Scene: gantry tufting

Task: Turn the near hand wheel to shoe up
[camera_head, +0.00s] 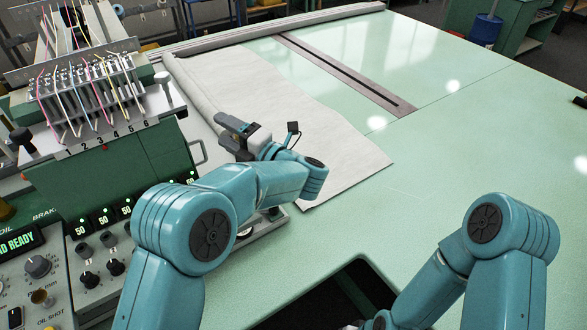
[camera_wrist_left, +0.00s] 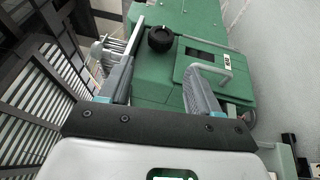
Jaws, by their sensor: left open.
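My left gripper (camera_head: 236,134) is over the pale cloth, just right of the green machine head (camera_head: 110,175). In the left wrist view the left gripper (camera_wrist_left: 160,85) is open, its fingers wide apart, with nothing seen held. Beyond the fingers is the green machine housing (camera_wrist_left: 205,35) with a round black knob (camera_wrist_left: 160,39) on top. I cannot tell whether this knob is the near hand wheel. A pale handle (camera_wrist_left: 190,88) and a small white label are near the right finger. Of my right arm only upper links show at lower right; its gripper is out of frame.
The machine's left side carries colored threads (camera_head: 85,85) and a panel of dials (camera_head: 38,266). Pale cloth (camera_head: 265,95) covers part of the green table (camera_head: 450,130). A dark slot (camera_head: 345,75) crosses the table.

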